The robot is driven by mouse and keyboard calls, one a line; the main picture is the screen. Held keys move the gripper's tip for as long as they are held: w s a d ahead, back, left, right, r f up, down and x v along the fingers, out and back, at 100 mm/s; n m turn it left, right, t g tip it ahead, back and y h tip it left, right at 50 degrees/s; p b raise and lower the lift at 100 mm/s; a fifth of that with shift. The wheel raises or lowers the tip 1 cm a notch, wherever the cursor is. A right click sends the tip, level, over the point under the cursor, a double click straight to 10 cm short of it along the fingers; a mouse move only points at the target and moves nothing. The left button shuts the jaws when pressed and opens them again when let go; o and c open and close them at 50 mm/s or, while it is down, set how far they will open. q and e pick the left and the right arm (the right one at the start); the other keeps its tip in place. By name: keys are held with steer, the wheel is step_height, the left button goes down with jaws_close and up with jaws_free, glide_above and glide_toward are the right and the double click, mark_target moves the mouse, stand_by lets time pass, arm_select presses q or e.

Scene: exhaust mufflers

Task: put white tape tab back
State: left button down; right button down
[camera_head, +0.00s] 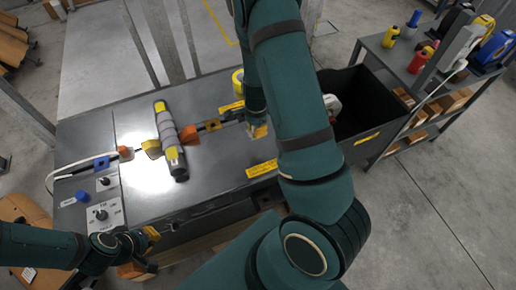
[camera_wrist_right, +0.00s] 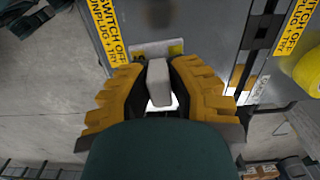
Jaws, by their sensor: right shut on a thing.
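The white tape tab (camera_wrist_right: 158,82) is a small pale block between the yellow fingers of my right gripper (camera_wrist_right: 160,98) in the right wrist view. The fingers are shut on it. In the head view my right gripper (camera_head: 258,131) is at the right part of the grey workbench, above its front edge. The tab cannot be made out there. A pale plate with yellow patches (camera_wrist_right: 150,49) lies behind the tab in the wrist view. My left gripper (camera_head: 142,248) is by the bench's front left corner, its fingers apart and empty.
A yellow tape roll (camera_head: 238,80) is near my right wrist. A black bin (camera_head: 372,110) and a shelf (camera_head: 400,62) stand right. A control panel (camera_head: 102,214) is at the left.

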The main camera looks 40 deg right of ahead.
steer(key=b, duration=0.2)
glide_above(258, 148)
steer(key=shift+m, duration=0.4)
step_height(258, 148, down, 6)
steer(key=shift+s+r, duration=0.1)
steer(key=shift+r, duration=0.1)
steer(key=shift+f+b, duration=0.35)
steer(key=shift+f, duration=1.95)
steer(key=shift+f, duration=0.15)
steer(key=c, duration=1)
jaws_free()
